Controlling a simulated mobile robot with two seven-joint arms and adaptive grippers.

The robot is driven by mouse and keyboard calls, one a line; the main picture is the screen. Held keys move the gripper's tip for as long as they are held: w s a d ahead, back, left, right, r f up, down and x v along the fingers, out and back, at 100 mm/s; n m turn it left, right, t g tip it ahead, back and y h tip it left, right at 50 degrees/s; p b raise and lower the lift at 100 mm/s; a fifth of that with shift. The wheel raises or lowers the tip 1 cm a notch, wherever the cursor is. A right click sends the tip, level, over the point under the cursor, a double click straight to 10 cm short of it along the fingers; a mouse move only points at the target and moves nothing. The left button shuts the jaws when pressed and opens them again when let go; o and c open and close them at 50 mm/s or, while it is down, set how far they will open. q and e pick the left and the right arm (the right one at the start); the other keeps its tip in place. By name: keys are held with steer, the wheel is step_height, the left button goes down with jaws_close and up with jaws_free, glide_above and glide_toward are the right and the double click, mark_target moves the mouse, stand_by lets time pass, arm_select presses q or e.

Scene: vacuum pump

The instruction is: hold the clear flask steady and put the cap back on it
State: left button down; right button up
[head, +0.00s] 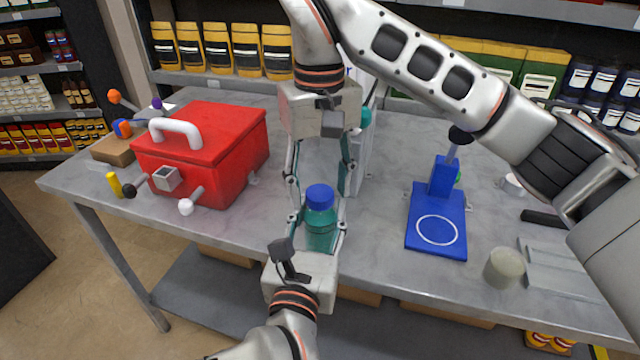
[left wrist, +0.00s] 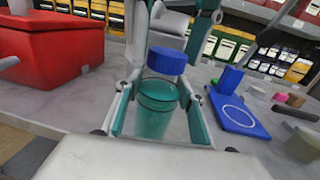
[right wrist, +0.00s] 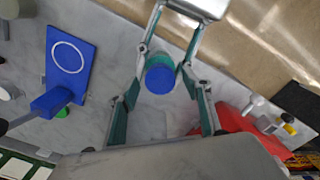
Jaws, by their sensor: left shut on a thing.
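The clear flask, teal-tinted (head: 320,232), stands upright near the table's front edge. My left gripper (head: 322,226) is shut on it, fingers on either side, also seen in the left wrist view (left wrist: 157,112). The blue cap (head: 320,195) is at the top of the flask, roughly upright; in the left wrist view the cap (left wrist: 167,61) shows just above the flask's upper rim. My right gripper (head: 320,188) points down from above, fingers spread wide on either side of the cap. The right wrist view shows the cap (right wrist: 160,80) between them, with clear gaps.
A red box (head: 205,150) with a white handle stands to the left. A blue stand (head: 437,225) with a white ring is to the right. A pale cylinder (head: 503,268) and grey tray (head: 560,270) lie farther right. Bare table separates the flask from the stand.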

steer(key=shift+r, duration=2.25)
steer(key=shift+c, duration=0.6)
